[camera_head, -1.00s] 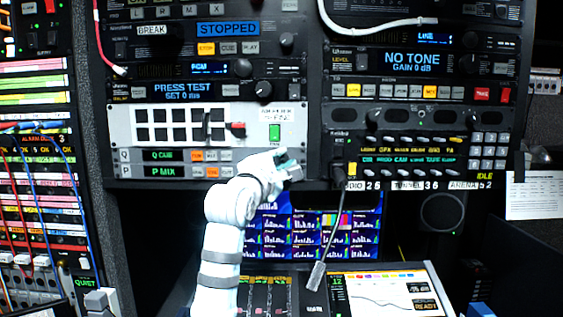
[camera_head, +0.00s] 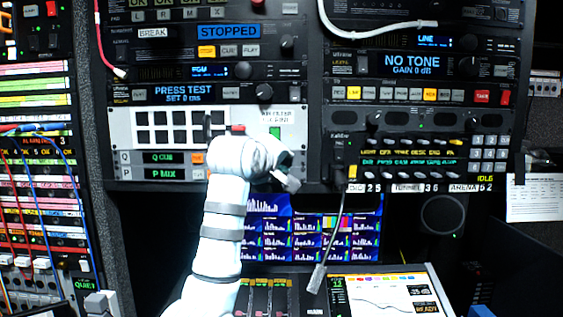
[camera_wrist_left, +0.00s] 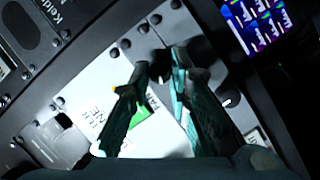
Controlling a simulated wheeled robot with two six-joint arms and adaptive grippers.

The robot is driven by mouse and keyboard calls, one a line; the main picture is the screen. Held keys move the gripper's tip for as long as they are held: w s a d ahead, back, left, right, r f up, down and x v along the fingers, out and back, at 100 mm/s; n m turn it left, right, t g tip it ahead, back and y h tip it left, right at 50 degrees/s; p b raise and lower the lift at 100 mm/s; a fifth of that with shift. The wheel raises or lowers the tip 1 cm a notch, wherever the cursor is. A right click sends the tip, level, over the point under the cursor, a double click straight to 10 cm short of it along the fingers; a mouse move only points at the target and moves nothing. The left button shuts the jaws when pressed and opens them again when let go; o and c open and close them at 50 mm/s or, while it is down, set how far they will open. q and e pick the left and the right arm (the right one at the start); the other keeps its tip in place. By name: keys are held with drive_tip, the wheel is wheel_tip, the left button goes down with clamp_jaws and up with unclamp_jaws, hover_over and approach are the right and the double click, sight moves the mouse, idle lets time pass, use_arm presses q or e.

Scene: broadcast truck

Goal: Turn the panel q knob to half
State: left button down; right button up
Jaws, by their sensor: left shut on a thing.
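The Q panel (camera_head: 137,157), with a "Q CUE" display, is the upper of two narrow dark strips low in the left rack. My left arm covers its right end, so its knob is hidden in the head view. My left gripper (camera_head: 284,172) is in front of that end, its fingertips mostly hidden. In the left wrist view, my left gripper (camera_wrist_left: 160,78) has its two dark fingers closed around a small dark knob (camera_wrist_left: 158,62), which looks like the Q knob. Its pointer and setting cannot be read. My right gripper is not in view.
The P panel (camera_head: 137,173) lies directly below. The white panel (camera_head: 251,113) with dark keys and a green button (camera_head: 274,133) is just above. A grey cable (camera_head: 336,225) hangs to the right. Multiview screens (camera_head: 300,215) and a console (camera_head: 390,283) are below.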

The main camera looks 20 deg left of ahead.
use_arm(q)
drive_tip(key=m+g+y, duration=0.1)
drive_tip(key=m, duration=0.2)
drive_tip(key=m+y, duration=0.2)
drive_tip(key=m, duration=0.1)
drive_tip(key=m+g+y, duration=0.1)
drive_tip(key=m, duration=0.2)
drive_tip(key=shift+d+g+y, duration=0.3)
drive_tip(key=shift+d+y, duration=0.05)
drive_tip(key=shift+y, duration=0.05)
idle(0.4)
drive_tip(key=c, duration=1.5)
unclamp_jaws()
drive_tip(key=shift+r, duration=0.1)
